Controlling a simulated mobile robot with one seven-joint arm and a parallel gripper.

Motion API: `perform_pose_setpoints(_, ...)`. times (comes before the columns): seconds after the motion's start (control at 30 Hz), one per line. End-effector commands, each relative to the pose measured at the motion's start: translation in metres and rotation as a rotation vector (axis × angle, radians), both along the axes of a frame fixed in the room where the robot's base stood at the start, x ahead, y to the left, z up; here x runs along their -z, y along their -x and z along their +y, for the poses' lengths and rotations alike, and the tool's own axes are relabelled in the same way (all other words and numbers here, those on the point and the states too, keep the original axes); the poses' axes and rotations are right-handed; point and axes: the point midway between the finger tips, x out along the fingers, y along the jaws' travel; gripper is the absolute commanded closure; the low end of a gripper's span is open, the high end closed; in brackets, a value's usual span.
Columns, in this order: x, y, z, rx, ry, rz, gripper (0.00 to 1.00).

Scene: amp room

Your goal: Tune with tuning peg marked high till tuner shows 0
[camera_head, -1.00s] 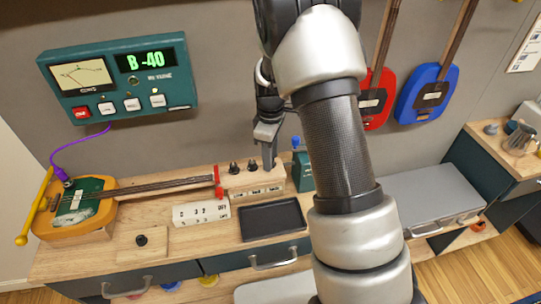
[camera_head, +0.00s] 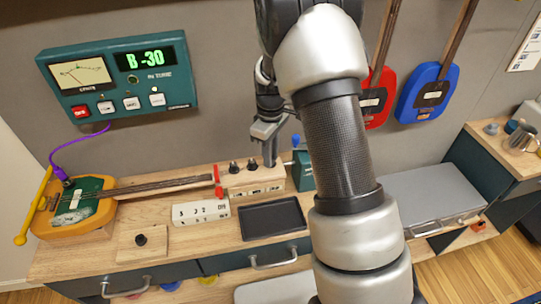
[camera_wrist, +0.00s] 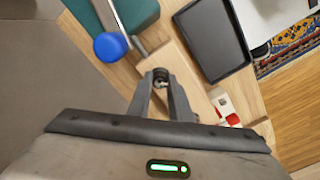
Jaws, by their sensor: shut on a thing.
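The wall tuner (camera_head: 118,80) reads "B -30" in green, with its needle left of centre. A wooden peg block (camera_head: 256,183) stands on the bench; its front labels are too small to read surely. Two dark tuning pegs, the left one (camera_head: 233,167) and the middle one (camera_head: 251,164), stand free on it. In the wrist view my gripper (camera_wrist: 161,82) closes around the dark peg top (camera_wrist: 161,79).
A one-stringed instrument (camera_head: 78,207) with a purple cable lies left on the bench. A teal box (camera_head: 303,172) with a blue knob (camera_head: 296,141) stands close right of my gripper. A black tray (camera_head: 272,219) lies in front. A white block (camera_head: 201,213) is beside it.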

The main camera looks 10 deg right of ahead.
Motion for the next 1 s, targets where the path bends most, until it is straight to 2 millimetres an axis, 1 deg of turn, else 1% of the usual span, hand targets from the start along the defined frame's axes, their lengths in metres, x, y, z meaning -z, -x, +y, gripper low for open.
perform_pose_setpoints(1.0, -0.0015, -0.0008, 0.0, 0.936, 0.0, -0.002, 1.0)
